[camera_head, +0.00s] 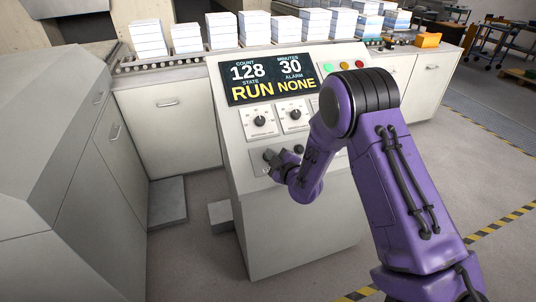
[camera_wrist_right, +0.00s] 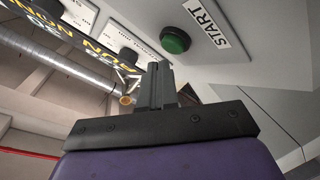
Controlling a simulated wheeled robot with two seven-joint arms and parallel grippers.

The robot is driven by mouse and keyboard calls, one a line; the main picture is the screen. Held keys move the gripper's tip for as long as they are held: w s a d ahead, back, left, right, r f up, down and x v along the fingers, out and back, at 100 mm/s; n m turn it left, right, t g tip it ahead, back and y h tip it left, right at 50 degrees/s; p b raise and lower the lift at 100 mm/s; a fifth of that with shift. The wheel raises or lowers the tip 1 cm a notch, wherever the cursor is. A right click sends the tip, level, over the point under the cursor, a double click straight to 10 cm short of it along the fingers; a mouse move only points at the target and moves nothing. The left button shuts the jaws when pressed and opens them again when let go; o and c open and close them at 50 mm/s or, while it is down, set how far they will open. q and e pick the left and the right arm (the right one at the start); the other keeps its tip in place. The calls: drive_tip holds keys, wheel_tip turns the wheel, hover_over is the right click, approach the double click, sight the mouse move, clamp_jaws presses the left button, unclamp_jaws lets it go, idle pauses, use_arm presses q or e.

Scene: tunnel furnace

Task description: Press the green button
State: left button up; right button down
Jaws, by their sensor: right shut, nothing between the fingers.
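The round green button (camera_wrist_right: 175,41) sits on the panel beside a white START label (camera_wrist_right: 206,21) in the right wrist view. My right gripper (camera_wrist_right: 159,68) is shut and empty, with its fingertips just below and left of the button in that picture. I cannot see contact between them. In the head view my right gripper (camera_head: 271,157) is at the lower left of the sloped control panel (camera_head: 235,125), where it and my purple arm hide the green button. My left gripper is in neither view.
The panel has a display (camera_head: 265,80) reading RUN, a left knob (camera_head: 260,121) and a right knob (camera_head: 295,114). Green (camera_head: 328,68), amber and red lamps are at its top right. White stacks (camera_head: 148,38) line the conveyor behind. Grey floor is open at right.

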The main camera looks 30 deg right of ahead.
drive_tip(key=shift+s+r, duration=0.1)
drive_tip(key=shift+r, duration=0.1)
drive_tip(key=shift+s+r+p, duration=0.1)
drive_tip(key=shift+r+p, duration=0.25)
drive_tip(key=s+r+p, duration=0.2)
drive_tip(key=r, duration=0.1)
drive_tip(key=shift+s+a, duration=0.3)
drive_tip(key=shift+a, duration=0.05)
idle(0.5)
